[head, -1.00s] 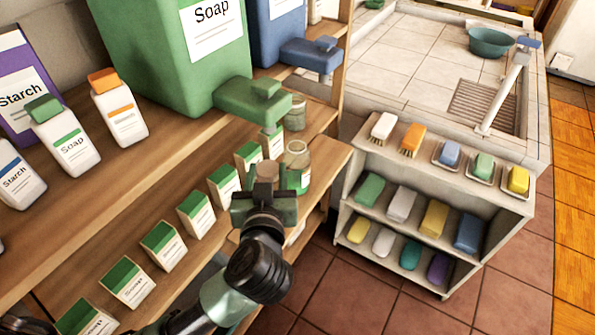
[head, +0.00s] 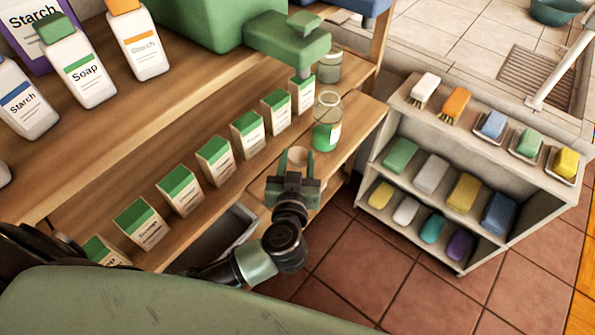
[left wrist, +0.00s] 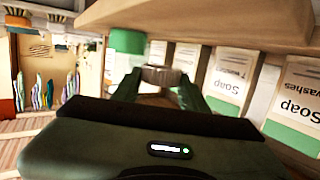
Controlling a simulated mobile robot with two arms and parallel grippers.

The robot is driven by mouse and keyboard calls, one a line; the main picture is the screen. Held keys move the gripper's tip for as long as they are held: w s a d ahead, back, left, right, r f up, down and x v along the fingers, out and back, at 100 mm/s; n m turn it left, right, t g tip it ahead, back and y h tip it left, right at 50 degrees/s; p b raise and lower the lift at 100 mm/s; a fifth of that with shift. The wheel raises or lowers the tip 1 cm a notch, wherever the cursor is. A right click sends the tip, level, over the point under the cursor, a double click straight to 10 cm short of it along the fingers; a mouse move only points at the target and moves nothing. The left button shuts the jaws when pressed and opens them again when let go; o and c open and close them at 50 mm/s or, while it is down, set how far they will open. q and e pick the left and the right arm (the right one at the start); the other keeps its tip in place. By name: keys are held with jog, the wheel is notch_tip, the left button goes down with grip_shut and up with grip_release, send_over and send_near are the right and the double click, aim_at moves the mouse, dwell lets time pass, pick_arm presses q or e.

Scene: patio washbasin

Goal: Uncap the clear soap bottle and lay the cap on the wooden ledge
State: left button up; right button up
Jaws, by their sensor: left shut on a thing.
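The clear soap bottle (head: 327,122) stands upright and open-topped near the right end of the wooden ledge (head: 360,118), with green in its lower part. My left gripper (head: 296,172) is in front of the bottle, to its lower left in the head view, apart from it. It is shut on a round brownish cap (head: 297,157). In the left wrist view, which looks upside down, the cap (left wrist: 163,76) sits between the fingertips (left wrist: 160,90). A green and white shape beside them is probably the bottle (left wrist: 127,42). My right gripper is not in view.
A row of green-topped soap boxes (head: 247,135) runs along the ledge behind the gripper. A second jar (head: 328,66) stands under the green dispenser's tap (head: 290,40).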

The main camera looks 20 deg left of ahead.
pick_arm(q)
notch_tip(320, 180, down, 4)
jog(key=shift+r+b, duration=0.1)
jog(key=shift+b, duration=0.4)
jog(key=shift+f, duration=0.3)
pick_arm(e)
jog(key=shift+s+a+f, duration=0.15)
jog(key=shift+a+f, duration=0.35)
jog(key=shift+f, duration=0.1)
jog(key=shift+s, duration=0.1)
pick_arm(q)
jog(key=o, duration=1.4)
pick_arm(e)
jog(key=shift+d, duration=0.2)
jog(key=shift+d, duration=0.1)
